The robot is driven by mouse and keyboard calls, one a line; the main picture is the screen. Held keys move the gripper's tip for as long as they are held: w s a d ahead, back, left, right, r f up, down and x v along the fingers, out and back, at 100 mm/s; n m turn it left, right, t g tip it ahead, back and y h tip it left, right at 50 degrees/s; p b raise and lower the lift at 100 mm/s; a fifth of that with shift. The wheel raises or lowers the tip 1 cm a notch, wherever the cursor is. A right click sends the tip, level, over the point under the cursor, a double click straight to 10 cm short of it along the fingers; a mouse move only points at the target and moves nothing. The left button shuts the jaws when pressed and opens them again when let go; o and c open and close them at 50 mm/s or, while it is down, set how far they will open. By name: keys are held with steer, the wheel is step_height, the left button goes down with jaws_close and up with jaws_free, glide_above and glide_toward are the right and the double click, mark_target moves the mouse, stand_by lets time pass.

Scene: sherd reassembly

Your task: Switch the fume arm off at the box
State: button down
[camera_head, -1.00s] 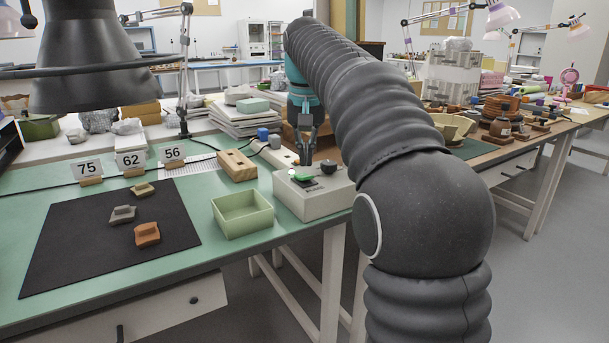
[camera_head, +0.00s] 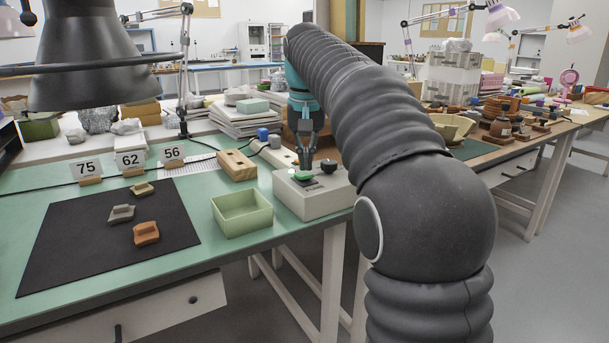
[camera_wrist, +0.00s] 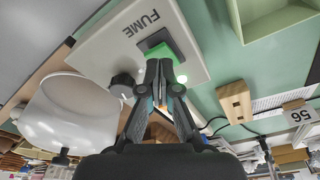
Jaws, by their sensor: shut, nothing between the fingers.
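The grey fume box (camera_head: 318,204) stands at the right end of the green bench. In the wrist view the box (camera_wrist: 108,55) reads FUME. My gripper (camera_head: 306,168) is shut and empty, pointing down at the switch. In the wrist view its fingertips (camera_wrist: 160,66) are at the green part; whether they touch it I cannot tell. A dark hood (camera_head: 85,60) hangs at top left.
A pale green tray (camera_head: 242,222) stands just left of the box, with a wooden block (camera_head: 236,165) behind it. A black mat (camera_head: 90,245) holds three sherds. Number cards (camera_head: 130,160) stand behind the mat.

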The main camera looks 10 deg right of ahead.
mark_target(306, 175)
steer(key=shift+f+b, duration=0.45)
steer(key=shift+f, duration=0.35)
stand_by(0.4)
steer(key=shift+r, duration=0.1)
step_height(306, 175, up, 5)
steer(key=p, duration=0.5)
steer(key=shift+p, duration=0.35)
steer(key=shift+r, duration=0.9)
